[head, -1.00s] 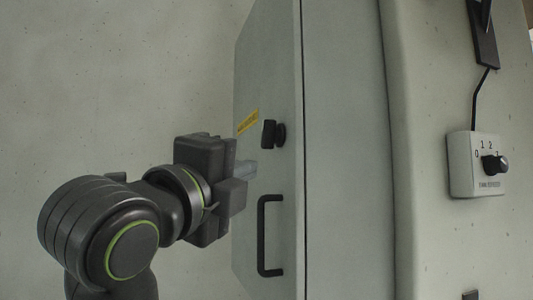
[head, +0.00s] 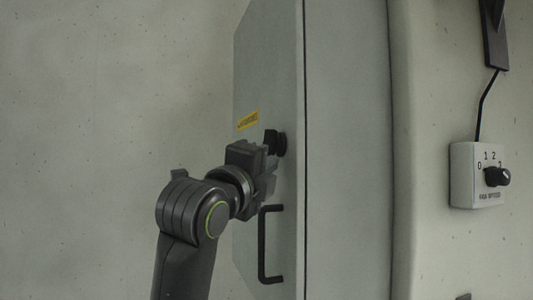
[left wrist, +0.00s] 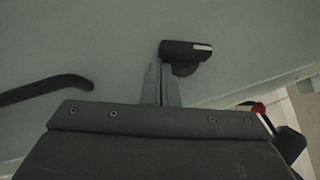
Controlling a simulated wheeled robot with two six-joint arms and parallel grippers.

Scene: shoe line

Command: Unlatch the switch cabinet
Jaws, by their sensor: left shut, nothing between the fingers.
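The grey switch cabinet (head: 345,120) stands right of centre in the head view, its door (head: 270,60) facing left. A black latch knob (head: 279,143) sits on the door, partly hidden by my gripper. In the left wrist view the latch (left wrist: 186,50) has a wide black grip with a white mark at its right end. My left gripper (head: 268,165) is shut and empty. In the left wrist view its fingertips (left wrist: 161,72) are just below and left of the latch; I cannot tell whether they touch it. My right gripper is not in view.
A black door handle (head: 264,245) is below the latch and also shows in the left wrist view (left wrist: 45,88). A yellow label (head: 247,121) is above the latch. A fan speed switch box (head: 478,175) is on the right wall.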

